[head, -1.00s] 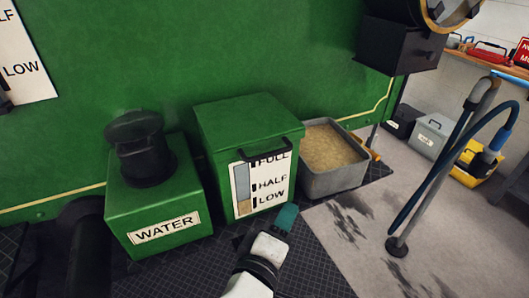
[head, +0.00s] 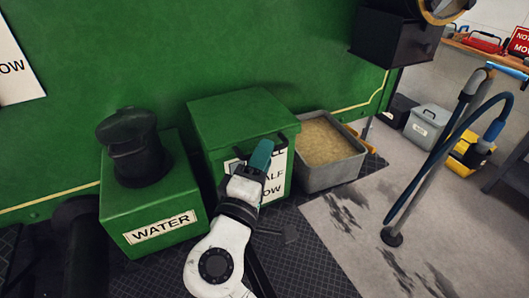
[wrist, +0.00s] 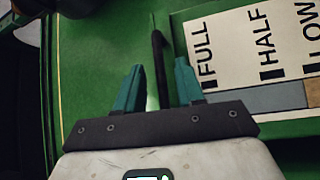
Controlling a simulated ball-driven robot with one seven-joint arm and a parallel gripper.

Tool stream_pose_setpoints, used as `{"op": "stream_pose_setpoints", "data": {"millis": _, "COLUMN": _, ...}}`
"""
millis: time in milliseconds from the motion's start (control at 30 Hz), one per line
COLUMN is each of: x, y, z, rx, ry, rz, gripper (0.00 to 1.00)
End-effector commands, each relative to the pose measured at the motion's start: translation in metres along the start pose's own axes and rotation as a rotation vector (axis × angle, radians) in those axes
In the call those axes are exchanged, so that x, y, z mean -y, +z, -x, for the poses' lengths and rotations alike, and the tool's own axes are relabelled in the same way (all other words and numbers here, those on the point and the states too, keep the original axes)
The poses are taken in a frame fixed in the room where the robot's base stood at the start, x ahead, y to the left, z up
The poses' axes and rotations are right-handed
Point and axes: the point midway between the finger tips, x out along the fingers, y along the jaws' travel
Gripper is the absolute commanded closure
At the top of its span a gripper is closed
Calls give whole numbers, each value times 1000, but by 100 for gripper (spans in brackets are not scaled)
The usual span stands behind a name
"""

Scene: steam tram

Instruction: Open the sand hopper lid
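The sand hopper (head: 207,160) is a green box against the green tram side, with a FULL/HALF/LOW gauge label (head: 277,178) on its front. Its flat green lid (head: 240,117) is down. A black bar handle (wrist: 158,65) is at the lid's front edge; in the head view my gripper partly covers it. My gripper (head: 262,155) is at the hopper's front by the handle. In the wrist view its teal fingers (wrist: 158,82) are apart, with the bar between them and gaps on both sides. I see no finger contact.
A green WATER box (head: 155,212) with a black cap (head: 136,150) stands left of the hopper. A grey tub of sand (head: 330,175) stands close on its right. A hose stand (head: 393,236) is further right on open grey floor.

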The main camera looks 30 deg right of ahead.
Motion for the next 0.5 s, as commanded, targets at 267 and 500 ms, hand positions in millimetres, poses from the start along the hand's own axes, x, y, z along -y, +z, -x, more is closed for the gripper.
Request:
{"op": "stream_pose_setpoints", "data": {"millis": 267, "x": 0, "y": 0, "z": -10, "rx": 0, "ry": 0, "rz": -1, "gripper": 62}}
{"op": "stream_pose_setpoints", "data": {"millis": 500, "x": 0, "y": 0, "z": -10, "rx": 0, "ry": 0, "rz": -1, "gripper": 70}}
